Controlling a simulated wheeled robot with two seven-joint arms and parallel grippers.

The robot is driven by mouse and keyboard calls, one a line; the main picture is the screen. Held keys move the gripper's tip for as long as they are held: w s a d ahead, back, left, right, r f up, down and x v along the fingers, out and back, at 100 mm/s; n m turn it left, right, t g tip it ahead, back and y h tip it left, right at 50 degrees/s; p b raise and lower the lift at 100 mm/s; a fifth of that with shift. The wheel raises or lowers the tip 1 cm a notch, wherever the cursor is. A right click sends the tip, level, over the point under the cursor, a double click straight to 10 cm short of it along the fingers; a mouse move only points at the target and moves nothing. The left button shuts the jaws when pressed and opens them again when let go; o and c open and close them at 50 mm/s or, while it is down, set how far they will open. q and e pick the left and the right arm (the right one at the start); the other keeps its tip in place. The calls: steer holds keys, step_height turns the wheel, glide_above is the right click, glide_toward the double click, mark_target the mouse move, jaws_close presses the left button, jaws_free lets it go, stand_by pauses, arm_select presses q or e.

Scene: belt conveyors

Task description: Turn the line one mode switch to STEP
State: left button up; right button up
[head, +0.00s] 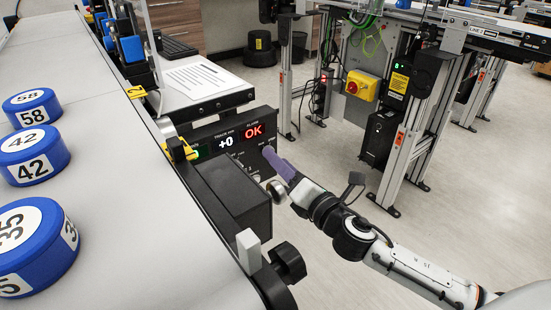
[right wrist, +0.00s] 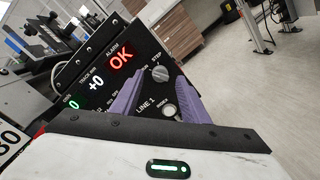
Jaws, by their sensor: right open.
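The black line one control panel (head: 222,146) hangs beside the belt; it also shows in the right wrist view (right wrist: 148,98). Its grey round mode switch (right wrist: 160,74) sits near the right end of the panel, beside the word STEP. Which way the switch points is too small to tell. My right gripper (head: 275,162), with purple fingers, is at the panel's right end. In the right wrist view its open fingers (right wrist: 159,77) stand on either side of the switch; contact cannot be told. In the head view the fingers hide the switch. My left gripper is out of view.
The panel display (head: 254,131) reads +0 and a red OK. A silver button (right wrist: 169,110) sits below the switch. Blue numbered pucks (head: 35,155) lie on the belt (head: 115,190). A black clamp knob (head: 288,262) juts out below.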

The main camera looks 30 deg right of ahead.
steer(key=shift+w, duration=1.2)
steer(key=c, duration=1)
